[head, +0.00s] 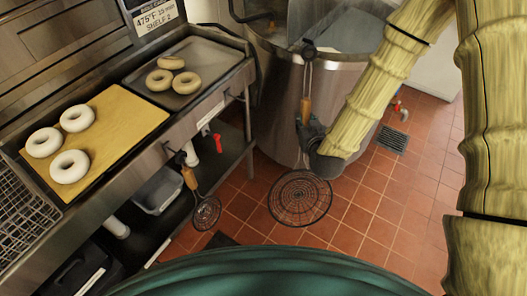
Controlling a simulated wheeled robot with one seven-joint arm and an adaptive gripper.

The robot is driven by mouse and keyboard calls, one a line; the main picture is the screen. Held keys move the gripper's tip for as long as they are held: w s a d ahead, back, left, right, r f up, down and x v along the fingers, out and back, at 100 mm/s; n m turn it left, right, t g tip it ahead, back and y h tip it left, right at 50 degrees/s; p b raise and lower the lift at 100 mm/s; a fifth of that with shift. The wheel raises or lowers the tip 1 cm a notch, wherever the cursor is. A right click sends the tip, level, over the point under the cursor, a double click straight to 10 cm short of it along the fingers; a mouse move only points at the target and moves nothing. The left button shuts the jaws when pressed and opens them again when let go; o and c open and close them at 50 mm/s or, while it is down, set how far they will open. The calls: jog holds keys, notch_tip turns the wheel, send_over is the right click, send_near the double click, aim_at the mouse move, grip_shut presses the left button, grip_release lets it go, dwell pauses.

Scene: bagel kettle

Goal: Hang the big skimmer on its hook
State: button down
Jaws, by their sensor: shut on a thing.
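The big skimmer (300,198) has a round, dark wire mesh head that hangs low in front of the kettle, over the red tile floor. Its wooden handle (306,110) points up, with a thin metal end above it. My gripper (306,128) is shut on the skimmer near the lower part of the handle, partly hiding it. A dark hook (309,49) sits at the kettle's rim, and the skimmer's top end overlaps it in the picture. I cannot tell whether the end is over the hook or only in front of it.
The large steel kettle (278,85) stands behind the skimmer. A smaller skimmer (207,212) hangs from the counter's front edge at left. Trays of bagels (110,112) (205,90) lie on the counter. A grey bin (158,190) sits on the lower shelf. Open tile floor lies right.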

jog(key=w+a+f+n+y+b, duration=0.2)
jog(key=f+b, duration=0.6)
jog(key=b, duration=0.5)
jog(key=w+a+f+n+y+b, duration=0.2)
jog(key=w+a+f+y+b, duration=0.2)
jog(key=f+b, duration=0.5)
jog(key=w+a+f+n+y+b, duration=0.3)
jog(key=w+a+f+b, duration=0.2)
jog(key=b, duration=1.2)
notch_tip(320, 180, down, 4)
jog(key=shift+a+r+g+y, duration=0.15)
jog(key=shift+a+g+y, duration=0.2)
jog(key=shift+a, duration=0.45)
jog(key=w+a+f+b, duration=0.1)
jog(key=w+a+b, duration=0.1)
jog(key=w+a, duration=0.3)
jog(key=shift+w+a+f+b, duration=0.15)
jog(key=shift+w+a+b, duration=0.2)
jog(key=shift+a, duration=0.9)
jog(key=shift+f, duration=0.1)
